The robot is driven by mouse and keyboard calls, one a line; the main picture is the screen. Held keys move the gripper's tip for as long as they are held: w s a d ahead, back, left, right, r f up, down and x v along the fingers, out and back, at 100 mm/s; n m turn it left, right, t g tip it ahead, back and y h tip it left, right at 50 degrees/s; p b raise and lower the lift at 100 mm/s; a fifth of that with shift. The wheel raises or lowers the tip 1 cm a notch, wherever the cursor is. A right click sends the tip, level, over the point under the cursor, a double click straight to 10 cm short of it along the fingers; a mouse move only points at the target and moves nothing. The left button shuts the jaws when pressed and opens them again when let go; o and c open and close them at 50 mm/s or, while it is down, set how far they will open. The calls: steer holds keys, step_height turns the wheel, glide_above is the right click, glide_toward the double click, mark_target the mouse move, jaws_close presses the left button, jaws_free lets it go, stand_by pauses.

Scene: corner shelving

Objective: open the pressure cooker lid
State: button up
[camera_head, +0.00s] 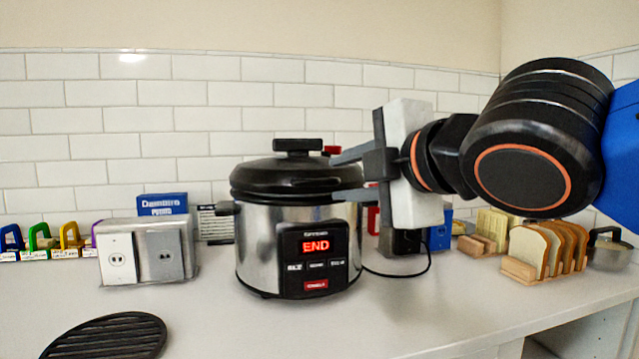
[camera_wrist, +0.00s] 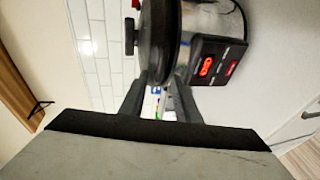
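The pressure cooker (camera_head: 262,240) stands upright on the counter, with a steel body and a front panel reading "END". Its black lid (camera_head: 265,177) sits on top, with a black knob (camera_head: 297,146) and a small red piece beside it. My gripper (camera_head: 333,178) is open at the lid's right side, its two fingers pointing left, one above the other. The fingertips overlap the lid's right edge in the head view; I cannot tell whether they touch. In the wrist view, the lid (camera_wrist: 156,40) lies just beyond the fingers (camera_wrist: 158,88), with nothing clearly gripped between them.
A steel outlet box (camera_head: 150,255) and a blue box (camera_head: 162,204) stand left of the cooker. A black round grate (camera_head: 108,337) lies front left. Bread slices in a wooden rack (camera_head: 520,270) stand right. A black cord runs right of the cooker. The front middle counter is clear.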

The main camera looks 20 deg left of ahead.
mark_target(322, 183)
steer(key=x, duration=0.9)
steer(key=shift+d, duration=0.1)
jaws_close()
